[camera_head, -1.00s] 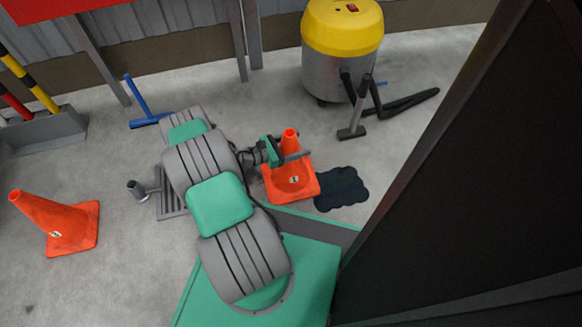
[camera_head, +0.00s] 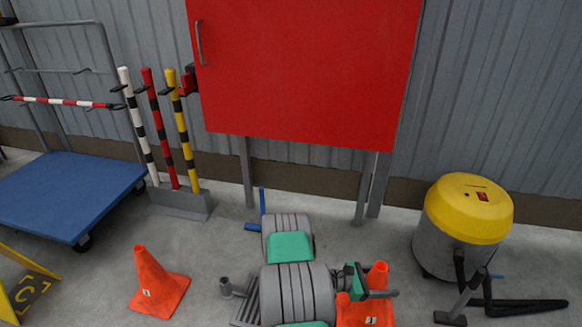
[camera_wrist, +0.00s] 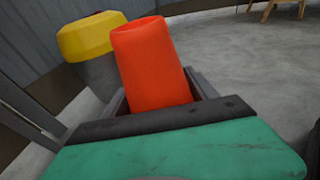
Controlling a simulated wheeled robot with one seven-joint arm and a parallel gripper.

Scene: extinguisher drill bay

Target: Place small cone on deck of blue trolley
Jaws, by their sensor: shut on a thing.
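My gripper (camera_head: 368,293) is shut on an orange cone (camera_head: 377,274), with its fingers around the upper part. In the wrist view the cone's orange top (camera_wrist: 150,62) rises between the jaws, slightly tilted. Its lower part is partly hidden by the gripper, and I cannot tell whether its base touches the floor. The blue trolley (camera_head: 65,190) stands at the far left against the wall, its flat deck low and bare, with a grey frame behind. A second orange cone (camera_head: 155,285) stands on the floor between the trolley and my arm.
A rack (camera_head: 182,205) of striped posts stands right of the trolley. A yellow sign (camera_head: 22,290) stands in front of the trolley. A red cabinet (camera_head: 305,65) on legs is behind my arm. A yellow-topped vacuum (camera_head: 462,225) with its hose stands right.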

